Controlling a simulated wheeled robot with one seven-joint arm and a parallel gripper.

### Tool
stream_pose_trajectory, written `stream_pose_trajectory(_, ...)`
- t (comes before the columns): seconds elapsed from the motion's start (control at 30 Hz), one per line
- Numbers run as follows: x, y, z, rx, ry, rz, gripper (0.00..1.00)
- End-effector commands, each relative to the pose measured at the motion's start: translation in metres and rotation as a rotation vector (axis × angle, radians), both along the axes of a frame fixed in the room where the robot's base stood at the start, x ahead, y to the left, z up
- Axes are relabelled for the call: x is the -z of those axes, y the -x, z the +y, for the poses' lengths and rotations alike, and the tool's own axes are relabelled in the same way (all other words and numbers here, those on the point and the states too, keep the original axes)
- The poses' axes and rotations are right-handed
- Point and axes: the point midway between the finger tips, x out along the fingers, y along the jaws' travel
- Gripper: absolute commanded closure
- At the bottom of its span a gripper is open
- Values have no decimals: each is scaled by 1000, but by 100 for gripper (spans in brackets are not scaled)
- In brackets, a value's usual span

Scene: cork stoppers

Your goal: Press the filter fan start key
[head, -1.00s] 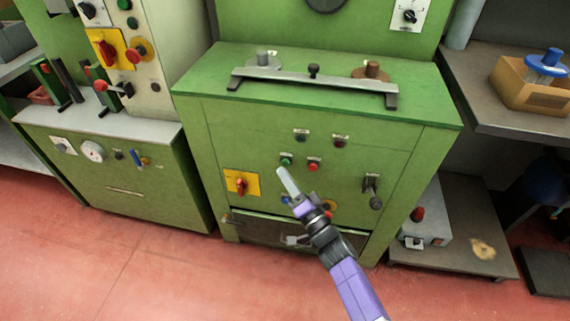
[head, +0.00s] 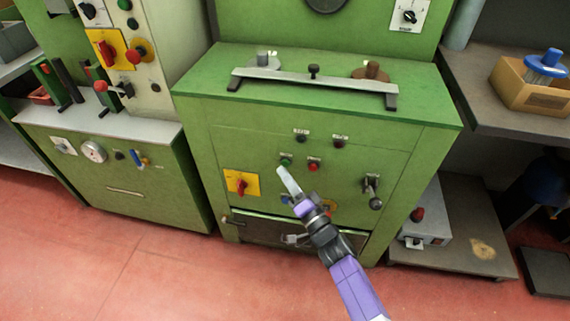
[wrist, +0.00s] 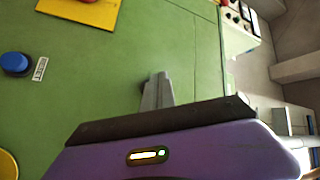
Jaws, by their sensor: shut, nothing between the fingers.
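The front panel of the green machine (head: 260,130) carries several small keys with labels too small to read, so I cannot tell which one is the filter fan start key. A green key (head: 286,161) and a red key (head: 313,166) sit side by side mid-panel. A blue key (head: 286,200) is lower; the wrist view also shows a blue key (wrist: 15,63) with a white label. My gripper (head: 283,172) is shut and empty, its fingertips in front of the panel just below the green key. In the wrist view its fingers (wrist: 157,90) point at green metal. I cannot tell whether they touch it.
A yellow plate with a red rotary switch (head: 241,184) is left of my gripper. A dark lever switch (head: 373,191) is to the right. Two dark round fittings (head: 301,137) (head: 339,142) sit above the keys.

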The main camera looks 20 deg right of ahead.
Motion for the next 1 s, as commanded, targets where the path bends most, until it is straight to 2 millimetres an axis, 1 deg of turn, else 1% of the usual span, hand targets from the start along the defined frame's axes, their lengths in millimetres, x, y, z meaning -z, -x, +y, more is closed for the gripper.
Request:
stream_pose_trajectory(0.13, 0, -3, -3, 1, 0, 1, 100)
stream_pose_trajectory(1.0, 0, -8, -6, 1, 0, 0, 100)
